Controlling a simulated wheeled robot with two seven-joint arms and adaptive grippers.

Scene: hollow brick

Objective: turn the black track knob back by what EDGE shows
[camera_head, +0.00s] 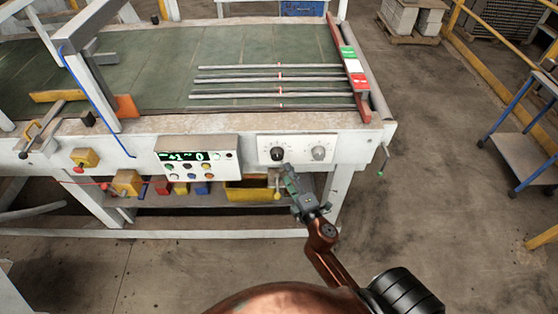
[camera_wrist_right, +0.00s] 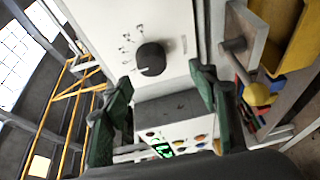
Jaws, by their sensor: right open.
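The black track knob (camera_head: 277,153) is on a white panel on the front of the machine, left of a grey knob (camera_head: 318,153). My right gripper (camera_head: 287,174) is just below the black knob in the head view. In the wrist view its green fingers (camera_wrist_right: 160,80) are apart, with the knob beyond them, not gripped. My left gripper is not in view.
Coloured buttons (camera_head: 187,173) sit below the display. A yellow-tipped lever (camera_head: 277,193) is close to the right gripper. A crank handle (camera_head: 383,160) sticks out at the machine's right corner. Several rods (camera_head: 265,80) lie on the green bed.

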